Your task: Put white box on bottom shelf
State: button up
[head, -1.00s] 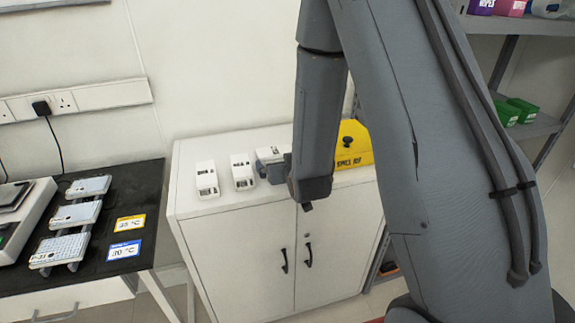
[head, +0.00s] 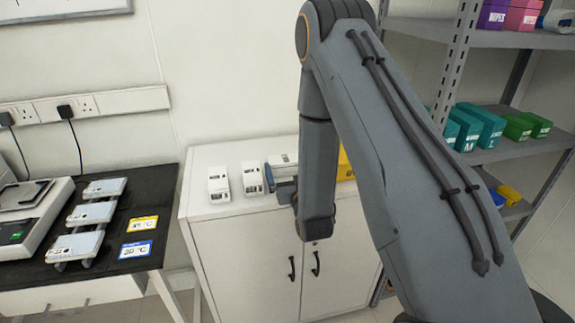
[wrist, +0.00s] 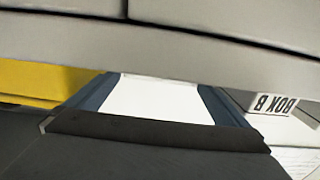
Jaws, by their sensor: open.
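Two small white boxes with dark labels stand on the white cabinet: the left one (head: 219,184) and the right one (head: 252,179). In the wrist view the label of one white box (wrist: 277,104) reads BOX B upside down, just outside the right finger. My gripper (head: 283,165) is low over the cabinet top, right of the boxes and partly hidden by my arm. In the wrist view my gripper (wrist: 158,98) is open, with a white surface between its fingers; I cannot tell whether that is a box or the cabinet top.
The white cabinet (head: 245,255) has two closed doors. A yellow box (head: 345,165) is mostly behind my arm; it also shows in the wrist view (wrist: 35,78). A grey shelf rack (head: 540,148) stands at the right with coloured boxes. A black bench (head: 110,265) is at the left.

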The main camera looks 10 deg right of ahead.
aim_at(284, 155)
jog(key=shift+w+a+f+p, duration=0.1)
jog(key=shift+w+p, duration=0.4)
jog(key=shift+w, duration=0.8)
jog(key=shift+w+f+p, duration=0.1)
jog(key=shift+w+p, duration=0.4)
jog(key=shift+w, duration=0.75)
jog(key=shift+r, duration=0.1)
jog(key=c, duration=1)
jog(key=shift+c, duration=0.2)
